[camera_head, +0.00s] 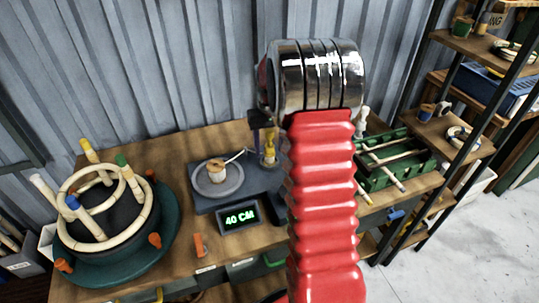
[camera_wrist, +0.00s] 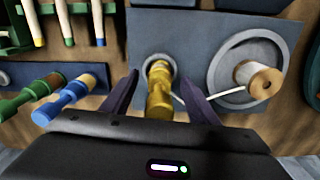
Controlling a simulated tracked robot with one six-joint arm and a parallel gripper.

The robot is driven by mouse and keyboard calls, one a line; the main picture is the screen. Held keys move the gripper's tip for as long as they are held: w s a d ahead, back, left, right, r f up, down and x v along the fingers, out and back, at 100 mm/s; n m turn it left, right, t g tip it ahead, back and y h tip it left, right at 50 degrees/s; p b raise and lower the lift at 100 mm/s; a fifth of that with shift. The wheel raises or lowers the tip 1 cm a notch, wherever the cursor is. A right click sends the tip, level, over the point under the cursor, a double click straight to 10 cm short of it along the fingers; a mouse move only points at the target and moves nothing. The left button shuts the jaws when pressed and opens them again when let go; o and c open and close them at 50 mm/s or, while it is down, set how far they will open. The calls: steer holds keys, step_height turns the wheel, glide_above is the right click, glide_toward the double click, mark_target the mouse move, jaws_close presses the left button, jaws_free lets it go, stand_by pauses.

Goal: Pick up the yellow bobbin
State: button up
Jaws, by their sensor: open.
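The yellow bobbin (camera_wrist: 159,95) stands in a round grey holder on the dark plate (camera_wrist: 190,30) in the wrist view. It also shows in the head view (camera_head: 270,152), small, just left of my red arm. My gripper (camera_wrist: 148,92) is open, with one dark finger on each side of the bobbin. The fingers appear apart from it, with a gap on the left and a smaller one on the right. Most of my gripper is hidden behind the arm in the head view.
A round grey dish with a wooden spool (camera_wrist: 263,80) and a thin pale rod is beside the bobbin. Green (camera_wrist: 30,95) and blue (camera_wrist: 70,98) bobbins lie at left. The green crate (camera_head: 400,170) and bent-rattan fixture (camera_head: 110,215) flank the display (camera_head: 239,217).

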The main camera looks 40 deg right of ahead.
mark_target(270, 132)
steer(key=c, duration=1.2)
step_height(270, 132, up, 10)
steer(key=shift+f, duration=0.1)
steer(key=shift+s, duration=0.15)
stand_by(0.7)
